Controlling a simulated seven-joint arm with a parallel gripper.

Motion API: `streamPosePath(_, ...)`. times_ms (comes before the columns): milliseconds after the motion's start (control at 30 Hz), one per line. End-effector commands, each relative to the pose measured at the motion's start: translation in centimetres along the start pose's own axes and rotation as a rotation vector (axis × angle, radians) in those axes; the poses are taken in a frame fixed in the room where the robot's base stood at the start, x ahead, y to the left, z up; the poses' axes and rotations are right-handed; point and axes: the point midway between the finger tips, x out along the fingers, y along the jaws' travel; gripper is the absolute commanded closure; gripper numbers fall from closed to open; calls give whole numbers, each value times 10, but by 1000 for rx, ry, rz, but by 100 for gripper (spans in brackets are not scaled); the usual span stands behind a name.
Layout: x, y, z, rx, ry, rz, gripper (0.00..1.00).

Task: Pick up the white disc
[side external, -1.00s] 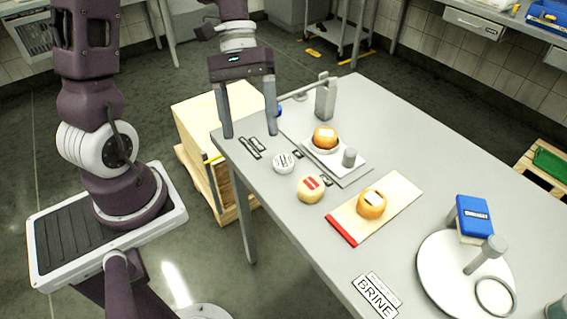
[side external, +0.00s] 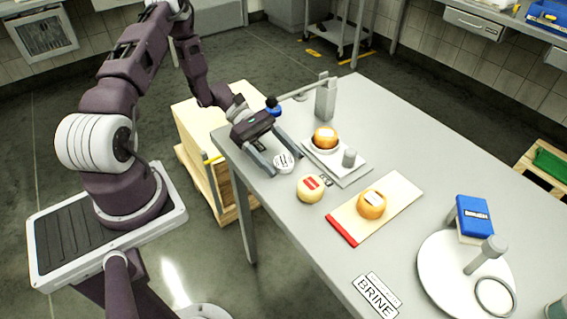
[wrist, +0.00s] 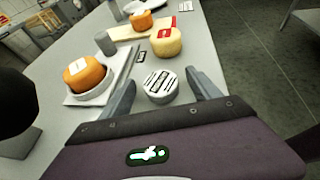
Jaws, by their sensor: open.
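The white disc (side external: 283,162) is a small round piece with dark print on top, lying flat on the grey table near its left edge. In the wrist view the white disc (wrist: 160,86) sits between and slightly beyond my fingertips. My gripper (side external: 283,165) is open, tilted low over the table, with one finger on each side of the disc. In the wrist view my gripper (wrist: 161,85) has a finger left and right of the disc. I cannot tell whether either finger touches it.
A pale cheese with a red label (side external: 310,188) stands close by the disc. An orange cheese in a white bowl (side external: 325,138) and a grey weight (side external: 349,157) sit on a scale-like plate. Another orange cheese (side external: 371,204) is on a board (side external: 401,197). A grey post (side external: 326,100) stands behind.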

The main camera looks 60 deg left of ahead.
Motion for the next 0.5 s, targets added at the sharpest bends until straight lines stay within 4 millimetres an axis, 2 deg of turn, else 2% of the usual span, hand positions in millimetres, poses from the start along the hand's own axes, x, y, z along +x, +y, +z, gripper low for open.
streamPosePath(133,0,0,0,1,0,0,28)
streamPosePath(167,0,0,0,1,0,0,32)
streamPosePath(400,0,0,0,1,1,0,79)
streamPosePath(467,0,0,0,1,1,-1,91)
streamPosePath(500,0,0,0,2,1,-1,94)
